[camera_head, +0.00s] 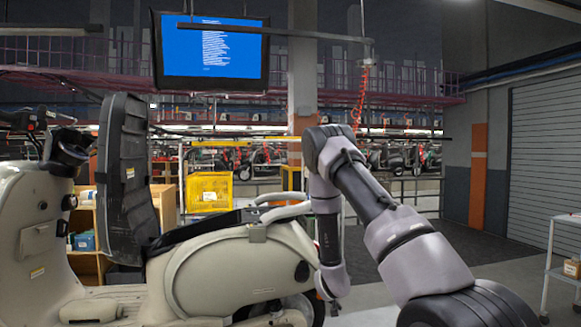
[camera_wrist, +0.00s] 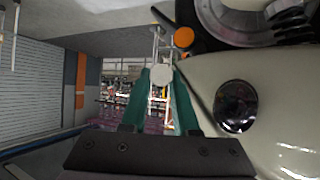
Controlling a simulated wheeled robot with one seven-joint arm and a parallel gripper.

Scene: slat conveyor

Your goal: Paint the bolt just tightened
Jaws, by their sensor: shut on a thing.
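A beige scooter (camera_head: 215,275) stands at the left and middle of the head view, its seat (camera_head: 125,180) raised upright. My arm reaches down beside the scooter's rear end; the fingers do not show in the head view. In the wrist view, the two teal fingers of my gripper (camera_wrist: 162,92) are shut on a pale round-ended thing (camera_wrist: 161,74), perhaps a paint marker. The scooter's beige body (camera_wrist: 280,80) fills the right side there, with a dark round part (camera_wrist: 235,107) and an orange round part (camera_wrist: 183,37) beside the fingers. I cannot make out the bolt.
A yellow crate (camera_head: 209,192) stands behind the scooter. A wooden shelf (camera_head: 90,265) with small boxes is at the left. A white cart (camera_head: 562,250) is at the right edge. A screen (camera_head: 211,50) hangs above. Open floor lies behind my arm.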

